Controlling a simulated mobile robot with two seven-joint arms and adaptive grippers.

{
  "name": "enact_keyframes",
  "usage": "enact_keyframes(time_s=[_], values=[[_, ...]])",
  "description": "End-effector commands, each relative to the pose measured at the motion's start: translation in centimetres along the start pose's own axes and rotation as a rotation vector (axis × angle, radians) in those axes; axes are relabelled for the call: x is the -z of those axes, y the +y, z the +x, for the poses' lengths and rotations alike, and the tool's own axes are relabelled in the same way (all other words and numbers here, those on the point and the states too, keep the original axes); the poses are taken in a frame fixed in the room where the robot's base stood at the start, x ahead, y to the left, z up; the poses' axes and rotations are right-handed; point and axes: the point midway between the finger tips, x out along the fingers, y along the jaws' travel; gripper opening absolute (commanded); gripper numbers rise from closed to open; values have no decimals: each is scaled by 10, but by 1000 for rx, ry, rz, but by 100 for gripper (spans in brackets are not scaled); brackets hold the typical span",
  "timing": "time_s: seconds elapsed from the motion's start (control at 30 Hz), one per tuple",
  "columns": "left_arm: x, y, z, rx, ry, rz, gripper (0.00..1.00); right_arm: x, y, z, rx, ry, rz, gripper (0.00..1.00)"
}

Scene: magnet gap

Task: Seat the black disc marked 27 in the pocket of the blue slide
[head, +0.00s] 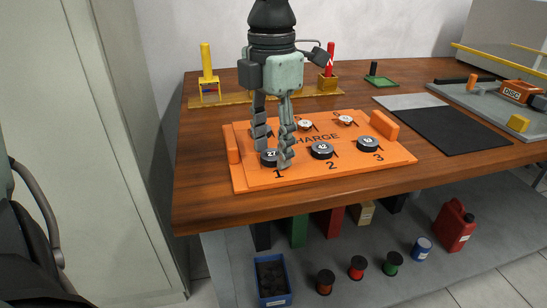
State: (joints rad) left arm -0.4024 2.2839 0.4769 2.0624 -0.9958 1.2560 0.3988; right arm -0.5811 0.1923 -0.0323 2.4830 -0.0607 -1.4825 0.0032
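The black disc marked 27 (270,157) sits at place 1 on the orange CHARGE board (300,178). My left gripper (274,153) comes down from above, with its ridged fingers apart and straddling this disc. One finger covers part of the disc's right side. I cannot tell whether the fingers press on it. I see no clear blue slide with a pocket. A small blue part (210,88) shows in the yellow block under the yellow post at the back left, too small to make out. My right gripper is not in view.
Disc 42 (322,150) and another black disc (367,144) sit at places 2 and 3. A red post (330,58) stands at the back. A dark mat (441,130) and a grey tray (466,97) lie to the right. Wooden table (195,190) is bare left of the board.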

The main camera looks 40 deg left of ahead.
Motion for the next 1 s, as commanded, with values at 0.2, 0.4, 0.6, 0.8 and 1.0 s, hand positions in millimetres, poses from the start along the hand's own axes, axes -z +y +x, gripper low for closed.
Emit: enact_keyframes(time_s=[0.2, 0.4, 0.6, 0.8, 1.0], values=[[0, 0, 0, 0, 0, 0, 20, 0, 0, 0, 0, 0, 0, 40], [0, 0, -1, 0, 0, 0, 7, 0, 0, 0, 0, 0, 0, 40], [0, 0, -12, -1, 0, -1, 7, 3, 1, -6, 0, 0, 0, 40], [0, 0, -28, -2, -1, -1, 7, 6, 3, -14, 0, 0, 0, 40], [0, 0, -44, -1, -1, 0, 7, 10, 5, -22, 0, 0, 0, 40]])
